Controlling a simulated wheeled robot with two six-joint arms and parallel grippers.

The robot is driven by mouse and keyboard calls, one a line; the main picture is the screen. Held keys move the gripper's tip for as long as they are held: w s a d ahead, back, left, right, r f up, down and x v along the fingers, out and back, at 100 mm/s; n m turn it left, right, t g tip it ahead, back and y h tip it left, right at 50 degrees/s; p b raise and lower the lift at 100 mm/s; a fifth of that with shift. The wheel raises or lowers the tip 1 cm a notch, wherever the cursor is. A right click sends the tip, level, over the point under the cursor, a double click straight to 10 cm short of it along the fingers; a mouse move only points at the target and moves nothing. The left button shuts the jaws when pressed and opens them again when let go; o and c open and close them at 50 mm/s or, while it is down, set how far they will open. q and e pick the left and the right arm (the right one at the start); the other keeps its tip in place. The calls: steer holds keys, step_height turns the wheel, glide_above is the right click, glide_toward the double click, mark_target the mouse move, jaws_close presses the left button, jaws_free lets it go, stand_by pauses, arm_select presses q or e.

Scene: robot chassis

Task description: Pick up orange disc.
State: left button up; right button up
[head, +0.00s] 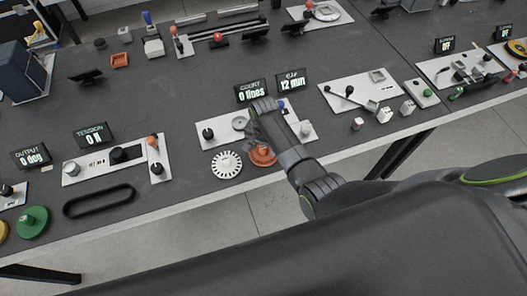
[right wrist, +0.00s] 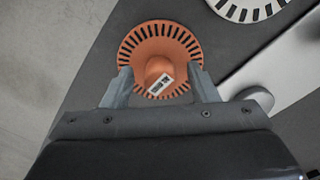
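The orange disc (head: 263,157) lies near the front edge of the dark table, partly hidden by my right arm in the head view. In the right wrist view, the orange disc (right wrist: 160,48) has a slotted rim and a raised central knob with a black-and-white label. My right gripper (right wrist: 160,82) is open, with one finger on each side of the knob and over the disc's near part. I cannot tell whether the fingers touch the disc. In the head view, my right gripper (head: 260,135) is mostly hidden by its own wrist. My left gripper is not in view.
A white slotted disc (head: 226,165) lies just left of the orange disc. Behind them is a white panel (head: 222,131) with knobs and two displays. A black oval ring (head: 99,201) and a green disc (head: 33,221) lie farther left.

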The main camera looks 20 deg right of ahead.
steer(key=c, duration=1.1)
